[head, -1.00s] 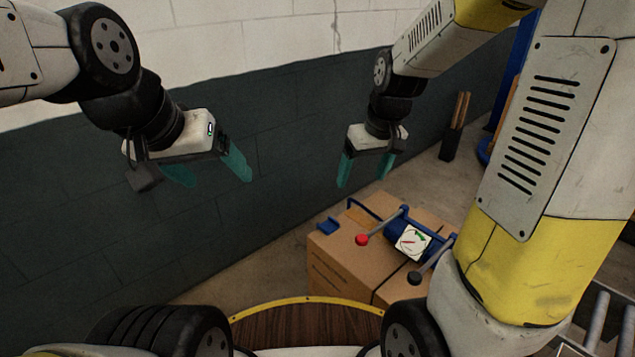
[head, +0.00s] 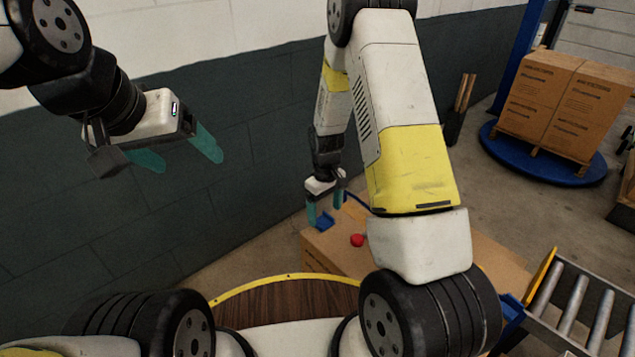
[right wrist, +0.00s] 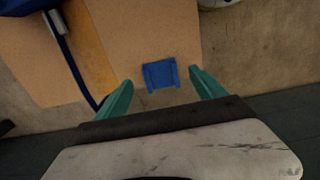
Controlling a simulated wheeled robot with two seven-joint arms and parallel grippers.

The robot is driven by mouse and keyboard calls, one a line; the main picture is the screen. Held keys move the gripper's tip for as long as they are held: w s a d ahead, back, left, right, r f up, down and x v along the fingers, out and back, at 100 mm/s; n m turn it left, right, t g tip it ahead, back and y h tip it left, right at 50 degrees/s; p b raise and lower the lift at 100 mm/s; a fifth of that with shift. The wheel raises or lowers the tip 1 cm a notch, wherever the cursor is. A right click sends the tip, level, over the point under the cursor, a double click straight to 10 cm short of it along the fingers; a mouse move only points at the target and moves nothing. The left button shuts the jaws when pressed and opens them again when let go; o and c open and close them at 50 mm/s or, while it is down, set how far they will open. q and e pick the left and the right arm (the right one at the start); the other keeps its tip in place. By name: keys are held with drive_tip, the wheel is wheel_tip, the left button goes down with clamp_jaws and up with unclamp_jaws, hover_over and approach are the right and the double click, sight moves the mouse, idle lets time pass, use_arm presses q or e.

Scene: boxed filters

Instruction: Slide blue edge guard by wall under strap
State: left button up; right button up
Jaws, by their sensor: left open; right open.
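The blue edge guard (head: 325,222) lies on top of a cardboard box (head: 318,243), near its edge on the wall side. In the right wrist view the guard (right wrist: 160,74) is a small blue channel piece lying between the two teal fingertips, with gaps on both sides. My right gripper (head: 325,211) is open just above it. A dark blue band (right wrist: 72,58), apparently the strap, runs over the box left of the guard and bends near its edge. My left gripper (head: 183,158) is open and empty in front of the wall. My right arm hides much of the box top.
A red knob (head: 357,240) stands on the box, close to my right forearm. The dark wall (head: 200,200) runs along the left. A roller conveyor (head: 575,310) and stacked boxes (head: 565,100) on a blue turntable (head: 560,165) are at right.

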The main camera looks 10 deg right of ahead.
sight(325, 224)
drive_tip(key=shift+f, duration=1.75)
drive_tip(key=c, duration=1.5)
drive_tip(key=shift+w+d, duration=0.55)
drive_tip(key=shift+d, duration=0.3)
drive_tip(key=shift+w+d, duration=0.55)
drive_tip(key=shift+d, duration=0.3)
drive_tip(key=shift+w+d, duration=0.55)
drive_tip(key=shift+d, duration=0.3)
drive_tip(key=shift+w+d, duration=0.55)
drive_tip(key=shift+d, duration=0.3)
drive_tip(key=shift+w+d, duration=0.5)
drive_tip(key=shift+d, duration=0.3)
drive_tip(key=shift+w+d, duration=0.55)
drive_tip(key=shift+d, duration=0.3)
